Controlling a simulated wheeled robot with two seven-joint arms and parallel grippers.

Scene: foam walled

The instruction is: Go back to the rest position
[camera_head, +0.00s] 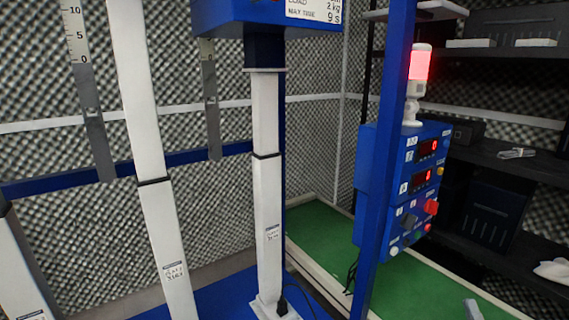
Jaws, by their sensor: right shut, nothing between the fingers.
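A small grey piece at the bottom edge, right of centre, is what shows of my right gripper (473,309). It is shut and empty, in front of the green floor (325,232), and most of it is cut off by the frame. My left gripper is not in view.
A blue post (382,160) carries a blue control box (408,185) with red displays, buttons and a lit red lamp (419,65). White columns (266,190) stand left of it on a blue base. Dark shelves (500,155) stand at right. Foam walls enclose the back.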

